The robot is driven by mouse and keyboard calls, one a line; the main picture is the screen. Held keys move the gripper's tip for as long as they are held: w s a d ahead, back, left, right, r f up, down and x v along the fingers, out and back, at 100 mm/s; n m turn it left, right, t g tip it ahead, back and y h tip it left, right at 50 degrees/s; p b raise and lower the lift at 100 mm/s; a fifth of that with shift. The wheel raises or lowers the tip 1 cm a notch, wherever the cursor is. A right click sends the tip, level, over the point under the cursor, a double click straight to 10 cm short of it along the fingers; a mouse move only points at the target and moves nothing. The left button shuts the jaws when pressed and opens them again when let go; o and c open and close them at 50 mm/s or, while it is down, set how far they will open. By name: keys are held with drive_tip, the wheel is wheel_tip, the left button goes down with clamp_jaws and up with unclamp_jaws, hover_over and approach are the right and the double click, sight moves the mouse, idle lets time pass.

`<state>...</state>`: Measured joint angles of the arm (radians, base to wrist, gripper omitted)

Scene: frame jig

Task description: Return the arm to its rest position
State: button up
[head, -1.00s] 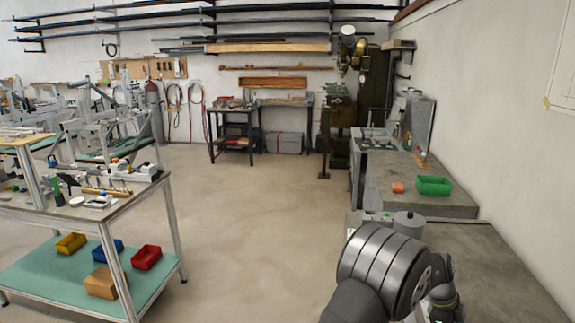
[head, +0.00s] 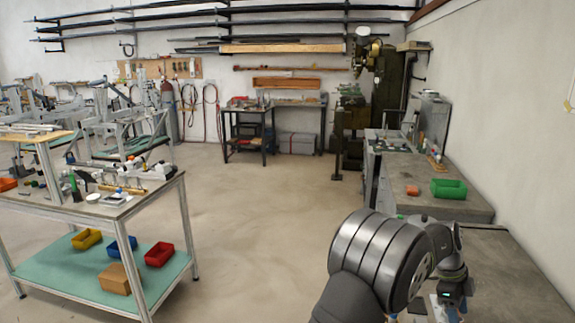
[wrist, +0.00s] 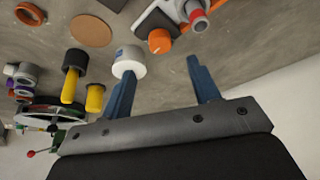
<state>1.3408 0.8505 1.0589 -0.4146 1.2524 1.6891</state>
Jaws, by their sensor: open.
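My arm (head: 385,260) shows at the lower right of the head view, bent over the near right bench. In the wrist view my gripper (wrist: 160,66) has its two blue fingers well apart, with nothing held between them. A white round-headed piece (wrist: 129,62) appears by the left fingertip; I cannot tell whether they touch. In the head view the gripper's fingers are mostly hidden or cut off by the lower edge.
The wrist view shows yellow-handled tools (wrist: 73,75), an orange-capped item (wrist: 159,41) and a brown disc (wrist: 91,31) on the grey bench. In the head view a green bin (head: 449,189) stands farther back. The wall is at right; open floor (head: 250,230) lies left.

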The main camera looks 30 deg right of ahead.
drive_tip(key=d+v, duration=0.1)
drive_tip(key=v, duration=0.7)
drive_tip(key=x, duration=1.1)
drive_tip(key=a+x, duration=0.1)
drive_tip(key=x, duration=0.5)
drive_tip(key=shift+s+f, duration=0.15)
drive_tip(key=shift+f, duration=0.2)
drive_tip(key=shift+a+r+n+h, duration=0.15)
drive_tip(key=shift+n+h, duration=0.15)
drive_tip(key=shift+n, duration=0.6)
drive_tip(key=n+t+h, duration=0.1)
drive_tip(key=n, duration=0.2)
drive_tip(key=n+t, duration=0.1)
drive_tip(key=n, duration=0.2)
drive_tip(key=shift+s+a+n+h, duration=0.1)
drive_tip(key=shift+n+h, duration=0.3)
drive_tip(key=shift+s+n+t+h, duration=0.1)
drive_tip(key=shift+n+t+h, duration=0.5)
drive_tip(key=shift+n, duration=1.5)
drive_tip(key=shift+s+n+t, duration=0.1)
drive_tip(key=shift+n+t, duration=0.7)
drive_tip(key=shift+n, duration=1)
drive_tip(key=shift+n, duration=0.4)
